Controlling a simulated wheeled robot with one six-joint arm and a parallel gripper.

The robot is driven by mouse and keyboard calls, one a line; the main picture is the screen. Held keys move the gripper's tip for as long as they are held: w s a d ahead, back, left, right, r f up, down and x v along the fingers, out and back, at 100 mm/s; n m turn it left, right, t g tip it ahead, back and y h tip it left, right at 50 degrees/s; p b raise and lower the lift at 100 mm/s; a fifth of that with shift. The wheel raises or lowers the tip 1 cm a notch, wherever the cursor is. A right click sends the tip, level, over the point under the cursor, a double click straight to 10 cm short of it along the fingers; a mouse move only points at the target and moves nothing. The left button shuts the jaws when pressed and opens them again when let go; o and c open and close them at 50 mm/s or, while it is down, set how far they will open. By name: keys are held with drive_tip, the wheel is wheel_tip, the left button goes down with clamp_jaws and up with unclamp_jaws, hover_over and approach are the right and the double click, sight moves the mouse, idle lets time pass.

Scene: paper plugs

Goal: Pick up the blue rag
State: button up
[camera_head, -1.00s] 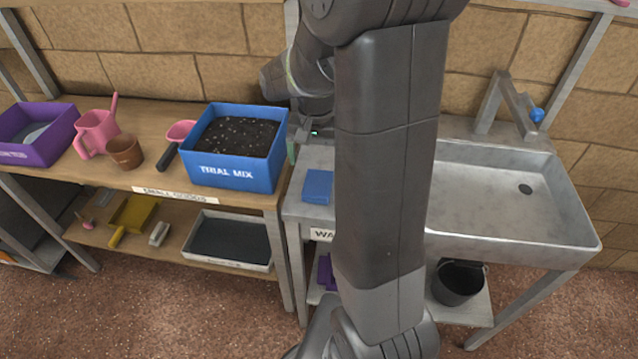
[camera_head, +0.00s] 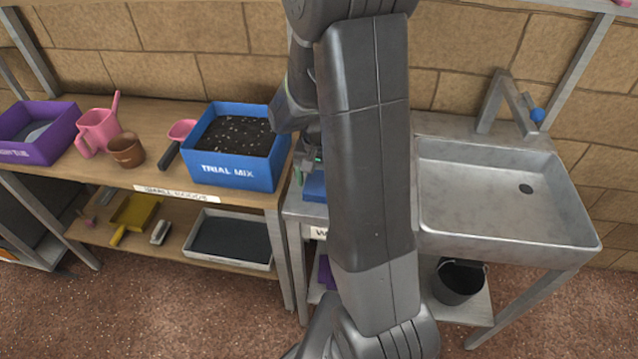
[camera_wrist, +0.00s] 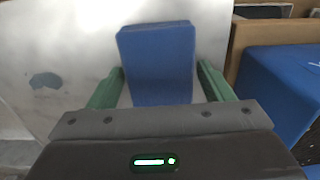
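The blue rag (camera_wrist: 157,62) lies on the grey metal worktop beside the sink. In the head view only a part of the rag (camera_head: 315,187) shows; my arm hides the rest. My gripper (camera_wrist: 160,80) is open in the wrist view, with one green finger on each side of the rag's near part and a small gap on both sides. In the head view my gripper (camera_head: 308,172) is mostly hidden behind my arm, above the rag. I cannot tell whether the fingers are down at the rag's height.
A blue box of soil labelled TRIAL MIX (camera_head: 232,172) stands close to the left of the rag on the wooden bench (camera_head: 135,180). The metal sink (camera_head: 590,240) with a blue-knobbed tap (camera_head: 537,115) is to the right. A dark bucket (camera_head: 459,282) stands on the shelf below.

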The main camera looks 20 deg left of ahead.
sight(319, 180)
drive_tip(key=c, duration=0.7)
wheel_tip(319, 180, up, 10)
drive_tip(key=o, duration=0.4)
drive_tip(key=c, duration=0.3)
